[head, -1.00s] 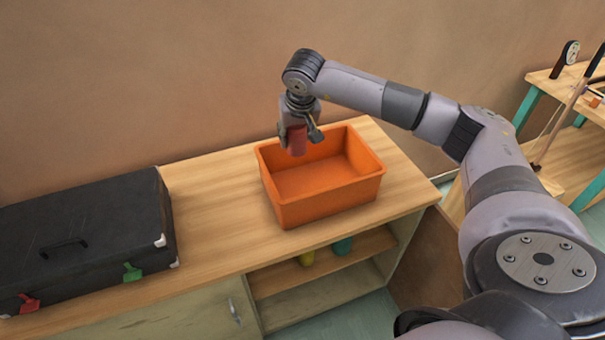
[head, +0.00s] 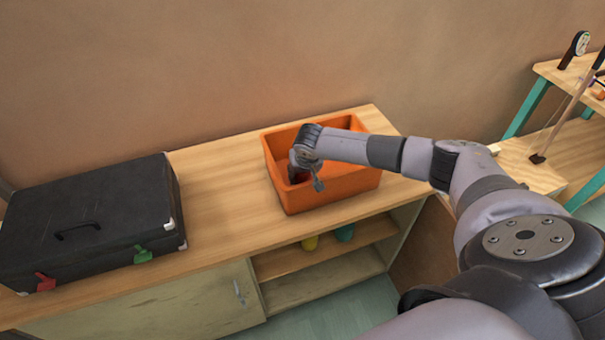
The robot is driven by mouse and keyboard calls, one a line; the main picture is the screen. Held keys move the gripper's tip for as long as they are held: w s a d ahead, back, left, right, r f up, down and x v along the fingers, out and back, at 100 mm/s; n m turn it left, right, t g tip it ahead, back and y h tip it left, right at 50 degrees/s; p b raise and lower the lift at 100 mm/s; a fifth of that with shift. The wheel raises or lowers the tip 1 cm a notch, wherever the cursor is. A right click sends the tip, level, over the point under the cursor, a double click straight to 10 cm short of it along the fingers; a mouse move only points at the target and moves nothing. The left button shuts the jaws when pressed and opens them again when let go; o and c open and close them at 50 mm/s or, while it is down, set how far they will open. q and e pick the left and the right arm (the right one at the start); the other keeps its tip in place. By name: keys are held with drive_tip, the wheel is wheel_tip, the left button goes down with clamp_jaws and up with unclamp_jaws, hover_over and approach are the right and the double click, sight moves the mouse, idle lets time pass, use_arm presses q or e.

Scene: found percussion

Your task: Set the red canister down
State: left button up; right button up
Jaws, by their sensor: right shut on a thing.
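The red canister (head: 296,176) is mostly hidden by my right gripper (head: 306,179); only a dark red bit shows. My right gripper is shut on it, with its wrist down inside the left part of the orange bin (head: 337,189). The canister is low between the bin's walls. I cannot tell whether it touches the bin's floor. My left gripper is not in view.
The bin stands on a wooden cabinet top (head: 218,196) against a wall. A black case (head: 90,220) lies to the left. Bare wood lies between case and bin.

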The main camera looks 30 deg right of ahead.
drive_tip(key=shift+f, duration=0.35)
drive_tip(key=shift+f, duration=0.1)
drive_tip(key=o, duration=1.2)
